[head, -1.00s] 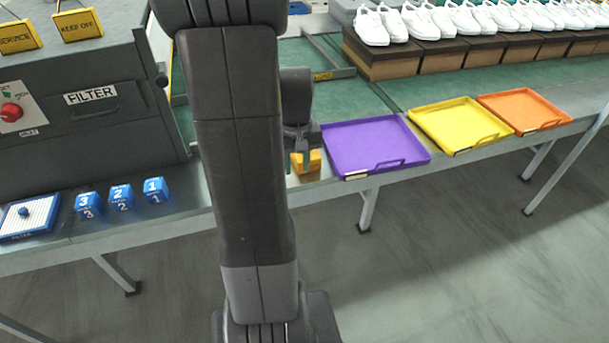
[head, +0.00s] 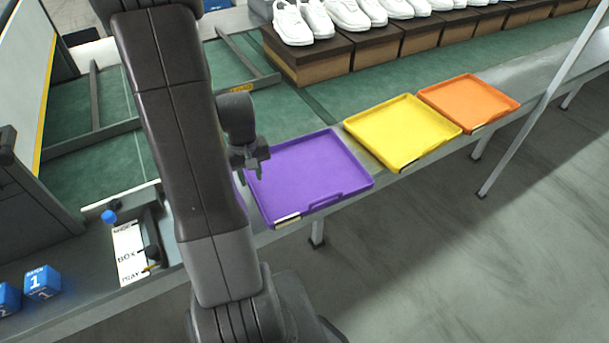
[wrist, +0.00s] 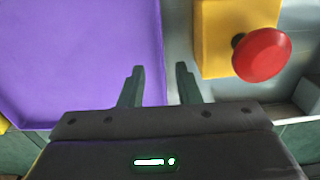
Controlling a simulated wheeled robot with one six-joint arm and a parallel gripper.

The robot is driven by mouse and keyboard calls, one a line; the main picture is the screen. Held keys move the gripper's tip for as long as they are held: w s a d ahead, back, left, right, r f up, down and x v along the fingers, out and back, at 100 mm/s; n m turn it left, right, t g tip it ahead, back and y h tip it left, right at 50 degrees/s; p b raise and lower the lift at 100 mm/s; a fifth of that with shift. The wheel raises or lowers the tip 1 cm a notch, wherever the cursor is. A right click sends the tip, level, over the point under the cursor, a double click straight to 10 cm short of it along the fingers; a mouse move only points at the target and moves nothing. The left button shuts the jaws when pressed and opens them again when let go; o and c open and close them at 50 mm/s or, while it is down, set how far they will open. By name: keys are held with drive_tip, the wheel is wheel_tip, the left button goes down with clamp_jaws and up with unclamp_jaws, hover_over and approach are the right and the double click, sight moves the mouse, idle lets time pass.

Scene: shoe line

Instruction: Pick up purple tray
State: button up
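The purple tray (head: 308,178) lies flat on the line's near edge in the head view, just right of my arm. My gripper (head: 254,176) is at the tray's left edge, over its rim. In the wrist view the purple tray (wrist: 75,50) fills the left side. My gripper (wrist: 159,72) shows two fingers spread apart with nothing between them but the tray's right rim and grey surface. The left finger overlaps the tray and the right finger lies outside it. I cannot tell whether the fingers touch the rim.
A yellow box with a red button (wrist: 262,54) stands close to the right finger in the wrist view. A yellow tray (head: 403,131) and an orange tray (head: 468,101) lie to the right. Shoe boxes (head: 310,62) with white shoes stand behind. A blue cube (head: 42,283) is at left.

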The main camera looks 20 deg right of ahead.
sight(252, 189)
drive_tip(key=shift+s+a+f, duration=0.1)
drive_tip(key=shift+a+f, duration=0.05)
drive_tip(key=shift+f, duration=2.05)
clamp_jaws()
